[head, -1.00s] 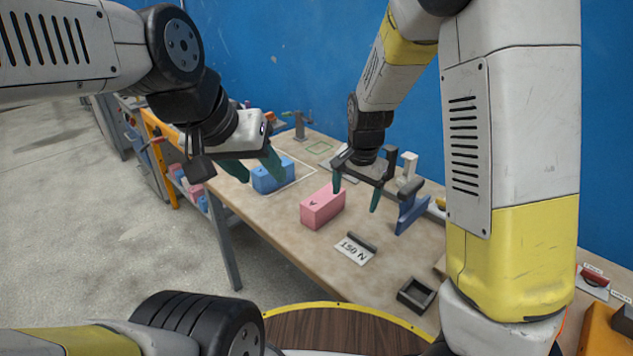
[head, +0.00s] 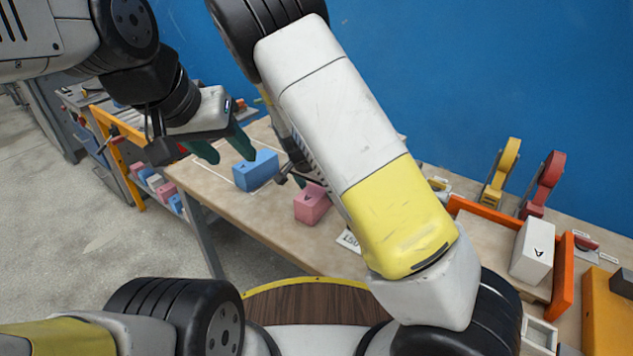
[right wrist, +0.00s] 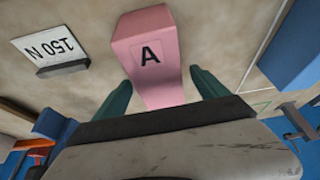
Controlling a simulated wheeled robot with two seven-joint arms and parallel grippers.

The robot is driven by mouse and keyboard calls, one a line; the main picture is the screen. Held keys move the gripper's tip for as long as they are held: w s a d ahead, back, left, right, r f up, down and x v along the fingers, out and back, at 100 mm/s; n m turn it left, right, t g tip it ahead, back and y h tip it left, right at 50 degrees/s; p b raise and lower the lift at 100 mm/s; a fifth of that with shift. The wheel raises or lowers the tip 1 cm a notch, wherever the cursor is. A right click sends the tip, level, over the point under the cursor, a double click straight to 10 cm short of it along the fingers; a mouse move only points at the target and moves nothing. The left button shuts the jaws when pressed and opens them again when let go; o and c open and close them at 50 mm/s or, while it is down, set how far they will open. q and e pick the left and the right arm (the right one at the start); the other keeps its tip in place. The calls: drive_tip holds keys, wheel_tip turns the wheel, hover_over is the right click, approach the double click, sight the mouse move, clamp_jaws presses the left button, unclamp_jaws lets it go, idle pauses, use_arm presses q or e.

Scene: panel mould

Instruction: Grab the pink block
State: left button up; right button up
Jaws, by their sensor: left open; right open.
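The pink block (head: 311,205) stands on the workbench (head: 262,215), partly hidden behind my right arm in the head view. My left gripper (head: 231,158) is open and empty, above and beside the blue block (head: 255,172).
A 150 N card (right wrist: 48,46) with a dark bar lies beside the pink block. An orange-framed holder (head: 562,280) with a white block (head: 532,250) stands at the right. A shelf with several small blocks (head: 160,187) is at the left.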

drive_tip(key=x, duration=0.4)
drive_tip(key=shift+s, duration=0.15)
drive_tip(key=shift+c, duration=0.4)
clamp_jaws()
